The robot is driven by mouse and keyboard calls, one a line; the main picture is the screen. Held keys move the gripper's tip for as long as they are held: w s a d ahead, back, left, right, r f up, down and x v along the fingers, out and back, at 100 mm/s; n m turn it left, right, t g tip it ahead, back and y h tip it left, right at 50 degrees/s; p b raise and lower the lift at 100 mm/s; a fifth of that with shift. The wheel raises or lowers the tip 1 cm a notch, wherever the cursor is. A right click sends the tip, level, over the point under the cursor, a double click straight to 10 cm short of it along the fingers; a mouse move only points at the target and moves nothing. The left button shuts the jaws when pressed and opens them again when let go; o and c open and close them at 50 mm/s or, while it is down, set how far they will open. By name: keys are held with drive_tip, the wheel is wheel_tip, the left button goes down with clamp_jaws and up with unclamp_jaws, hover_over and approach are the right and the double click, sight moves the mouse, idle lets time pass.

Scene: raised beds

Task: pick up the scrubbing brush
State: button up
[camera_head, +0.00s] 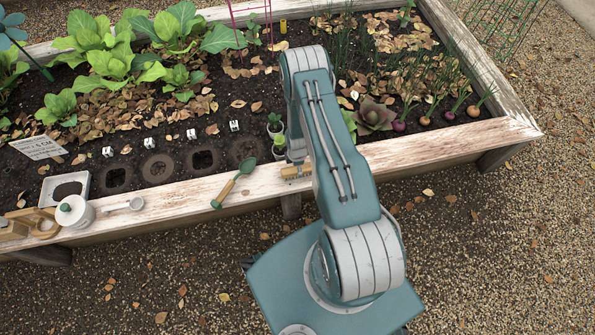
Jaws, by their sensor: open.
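The scrubbing brush (293,172), a small wooden block with what look like short bristles, lies on the bed's pale plank rim beside my arm. Its right end is hidden by my arm. My forearm reaches down behind my upper arm. My gripper (297,157) shows only in part, just above and behind the brush. It is open, with nothing visible in it. I cannot tell whether its fingers touch the brush.
A green trowel (236,184) with an orange-brown handle lies left of the brush. A white pot (75,212), a scoop (124,204) and wooden items (14,230) are at left. The rim between scoop and trowel is clear.

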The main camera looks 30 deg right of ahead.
drive_tip(key=shift+d+f, duration=0.1)
drive_tip(key=shift+f, duration=2.25)
drive_tip(key=c, duration=1.3)
